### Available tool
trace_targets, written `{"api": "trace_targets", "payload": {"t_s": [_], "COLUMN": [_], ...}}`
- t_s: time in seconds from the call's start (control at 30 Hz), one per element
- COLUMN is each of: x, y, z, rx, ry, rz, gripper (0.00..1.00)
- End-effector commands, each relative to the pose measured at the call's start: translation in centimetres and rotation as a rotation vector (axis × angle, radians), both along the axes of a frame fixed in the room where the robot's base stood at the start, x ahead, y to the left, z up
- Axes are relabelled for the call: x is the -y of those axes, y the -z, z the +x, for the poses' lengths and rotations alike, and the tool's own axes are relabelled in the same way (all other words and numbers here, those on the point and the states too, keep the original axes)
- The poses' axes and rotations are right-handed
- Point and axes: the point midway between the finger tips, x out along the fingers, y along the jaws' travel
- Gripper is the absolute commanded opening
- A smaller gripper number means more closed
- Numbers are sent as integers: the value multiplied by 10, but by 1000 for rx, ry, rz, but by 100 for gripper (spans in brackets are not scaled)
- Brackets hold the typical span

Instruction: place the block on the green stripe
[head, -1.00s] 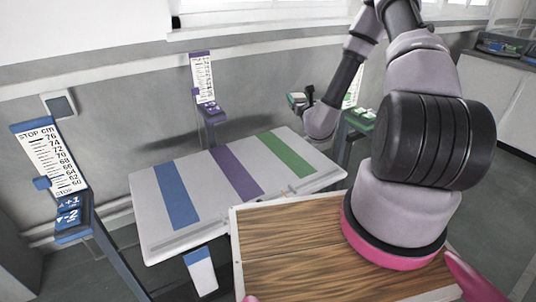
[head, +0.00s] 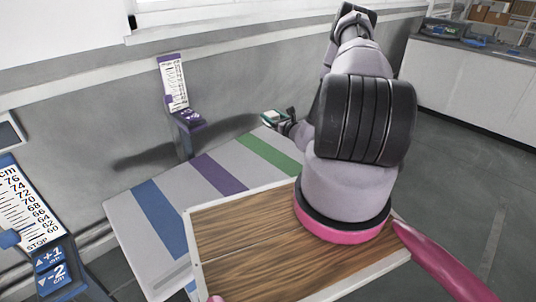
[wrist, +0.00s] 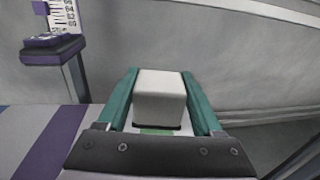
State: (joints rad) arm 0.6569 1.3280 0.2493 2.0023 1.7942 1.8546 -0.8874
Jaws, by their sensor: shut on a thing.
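My gripper (wrist: 160,105) has teal fingers closed on the sides of a white block (wrist: 160,90) in the wrist view. In the head view, my gripper (head: 275,117) is small, beyond the far end of the green stripe (head: 268,153) on the grey table. A patch of green (wrist: 157,131) shows just below the block in the wrist view. I cannot tell how high the block is above the table. The purple stripe (head: 218,172) and the blue stripe (head: 160,215) lie to the left of the green one.
A purple-marked lift column (head: 180,105) stands behind the table, and a blue-marked one (head: 35,225) at the left. My wooden-topped base fills the lower middle. A wall and window sill (head: 220,25) are behind. Grey floor (head: 470,200) is open at the right.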

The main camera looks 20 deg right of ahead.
Motion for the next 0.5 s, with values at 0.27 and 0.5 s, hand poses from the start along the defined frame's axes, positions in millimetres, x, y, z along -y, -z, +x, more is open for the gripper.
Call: {"api": "trace_targets", "payload": {"t_s": [0.27, 0.5], "x": [43, 54], "y": [68, 93], "z": [-35, -52], "rx": [2, 4], "ry": [-106, -151], "rz": [1, 2], "gripper": [0, 0]}}
